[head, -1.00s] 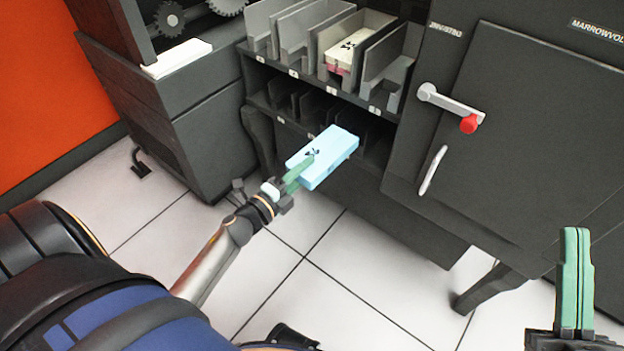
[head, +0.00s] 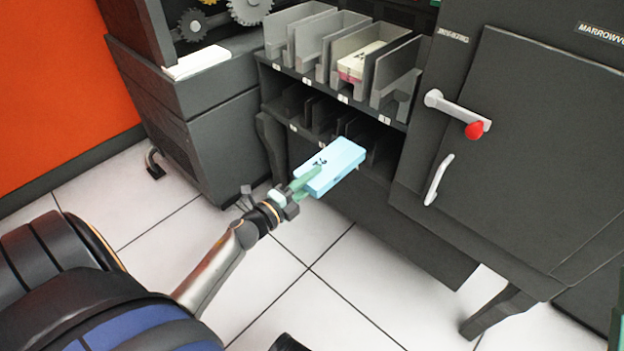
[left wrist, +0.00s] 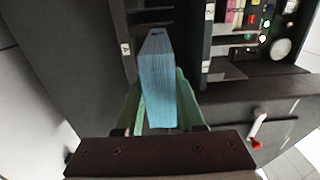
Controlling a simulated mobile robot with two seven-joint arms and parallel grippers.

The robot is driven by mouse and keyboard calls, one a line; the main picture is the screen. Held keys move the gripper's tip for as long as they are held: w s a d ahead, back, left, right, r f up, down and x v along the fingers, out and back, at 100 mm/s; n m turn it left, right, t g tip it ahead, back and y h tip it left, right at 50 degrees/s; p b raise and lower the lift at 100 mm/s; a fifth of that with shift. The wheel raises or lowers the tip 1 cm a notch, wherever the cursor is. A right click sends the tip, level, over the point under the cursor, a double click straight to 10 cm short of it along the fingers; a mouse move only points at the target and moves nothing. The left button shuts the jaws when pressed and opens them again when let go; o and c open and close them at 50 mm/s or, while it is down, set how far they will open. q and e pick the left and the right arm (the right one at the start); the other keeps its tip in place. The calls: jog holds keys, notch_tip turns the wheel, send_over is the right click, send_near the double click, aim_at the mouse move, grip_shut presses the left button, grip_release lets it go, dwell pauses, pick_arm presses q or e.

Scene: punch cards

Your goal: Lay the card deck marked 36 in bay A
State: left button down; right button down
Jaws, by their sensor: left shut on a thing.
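A light blue card deck (head: 342,160) with a dark mark on top, too small to read, is in my left gripper (head: 306,181). The green fingers are shut on its near end, and the deck points up and right, in front of the rack. In the left wrist view the deck (left wrist: 158,85) stands between the two green fingers. The rack (head: 330,78) has an upper row of grey bays and a darker lower row, with small white labels I cannot read. Only a green sliver of my right gripper (head: 617,310) shows at the right edge.
A cream and pink deck (head: 360,62) sits in an upper bay; other upper bays look empty. A dark cabinet with a red-knobbed lever (head: 474,130) stands to the right. A geared machine (head: 190,95) stands to the left.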

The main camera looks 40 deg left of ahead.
aim_at(354, 146)
pick_arm(q)
jog(key=shift+w+r, duration=0.1)
